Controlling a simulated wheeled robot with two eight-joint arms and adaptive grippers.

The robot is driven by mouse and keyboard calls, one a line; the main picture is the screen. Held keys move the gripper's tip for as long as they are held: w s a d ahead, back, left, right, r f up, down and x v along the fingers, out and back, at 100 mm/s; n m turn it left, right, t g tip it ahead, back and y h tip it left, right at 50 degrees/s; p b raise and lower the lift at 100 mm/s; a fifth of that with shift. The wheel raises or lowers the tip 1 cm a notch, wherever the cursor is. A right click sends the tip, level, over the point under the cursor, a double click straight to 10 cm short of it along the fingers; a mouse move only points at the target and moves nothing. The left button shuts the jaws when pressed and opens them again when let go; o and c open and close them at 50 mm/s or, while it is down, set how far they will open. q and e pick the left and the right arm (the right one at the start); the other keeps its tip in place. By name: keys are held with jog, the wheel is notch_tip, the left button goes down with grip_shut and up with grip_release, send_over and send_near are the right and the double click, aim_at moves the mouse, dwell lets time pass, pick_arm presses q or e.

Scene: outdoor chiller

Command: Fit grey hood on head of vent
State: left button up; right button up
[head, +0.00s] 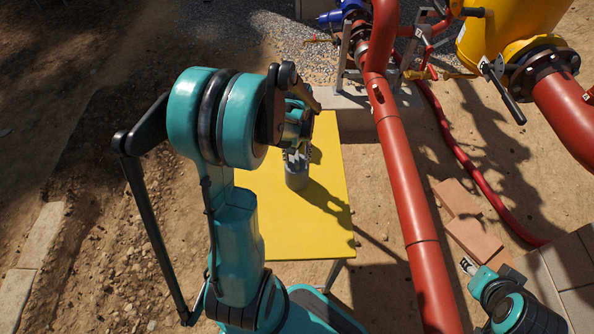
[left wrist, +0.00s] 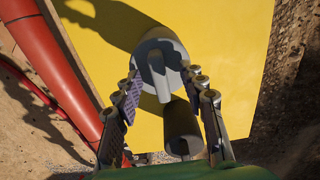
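A grey cylindrical piece (head: 297,180) stands upright on the yellow tabletop (head: 300,228). In the left wrist view a round grey top (left wrist: 176,52) with a pale stub in its middle lies below the fingers. I cannot tell for sure whether this is the hood or the vent. My left gripper (head: 297,156) points down just above it. Its fingers (left wrist: 161,80) are apart, with the stub between them; contact is not clear. A darker cylinder (left wrist: 181,128) shows between the fingers, nearer the camera; its identity is unclear. My right gripper (head: 469,265) is at lower right, away from the table.
A large red pipe (head: 400,170) runs along the table's right side. A thinner red hose (head: 455,145) and brick-coloured slabs (head: 472,238) lie beyond it. A yellow tank (head: 510,25) with a flange stands at upper right. The tabletop's near part is clear.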

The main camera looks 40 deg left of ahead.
pick_arm(q)
grip_shut()
jog(key=shift+r, duration=0.1)
notch_tip(320, 180, up, 7)
jog(key=p, duration=0.5)
jog(key=c, duration=0.7)
grip_release()
grip_shut()
